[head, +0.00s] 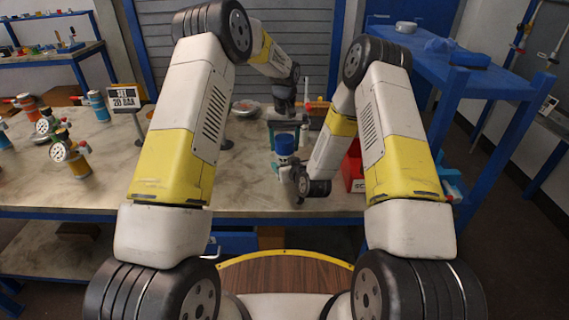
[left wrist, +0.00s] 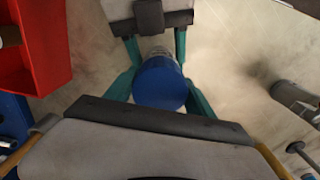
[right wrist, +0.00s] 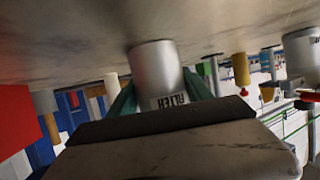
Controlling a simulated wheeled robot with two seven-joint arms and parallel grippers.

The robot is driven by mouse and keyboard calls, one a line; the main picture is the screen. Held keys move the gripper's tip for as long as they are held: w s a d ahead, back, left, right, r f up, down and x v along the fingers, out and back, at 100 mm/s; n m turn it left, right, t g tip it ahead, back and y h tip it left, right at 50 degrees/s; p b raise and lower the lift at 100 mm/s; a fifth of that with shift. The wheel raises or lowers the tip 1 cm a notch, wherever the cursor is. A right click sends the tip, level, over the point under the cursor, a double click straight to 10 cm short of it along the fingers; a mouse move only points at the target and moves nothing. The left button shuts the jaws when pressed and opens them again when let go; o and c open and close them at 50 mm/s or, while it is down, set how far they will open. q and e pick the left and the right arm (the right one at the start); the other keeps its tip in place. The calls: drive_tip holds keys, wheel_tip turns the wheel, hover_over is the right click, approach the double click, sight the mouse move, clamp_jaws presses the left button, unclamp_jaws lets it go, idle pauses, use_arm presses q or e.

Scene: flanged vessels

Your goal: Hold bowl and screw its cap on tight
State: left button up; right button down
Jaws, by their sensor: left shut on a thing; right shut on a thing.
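The blue cap (head: 285,145) is between the teal fingers of my left gripper (head: 288,136), which reaches it from the far side. The cap fills the middle of the left wrist view (left wrist: 160,82), its top facing the camera. The bowl is a silver metal cylinder (right wrist: 155,68) with a white printed label, held between the teal fingers of my right gripper (head: 286,168). A strip of its metal shows behind the cap in the left wrist view (left wrist: 156,52). The cap lines up over the bowl's end; I cannot tell how far it is seated, as the joint is hidden.
A red bin (head: 354,170) stands close to the right of my right gripper. The tabletop (head: 245,180) left of the grippers is clear.

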use_arm(q)
drive_tip(key=o, duration=1.6)
drive_tip(key=shift+o, duration=0.2)
wheel_tip(320, 180, up, 12)
use_arm(e)
drive_tip(key=shift+c, duration=1.8)
unclamp_jaws()
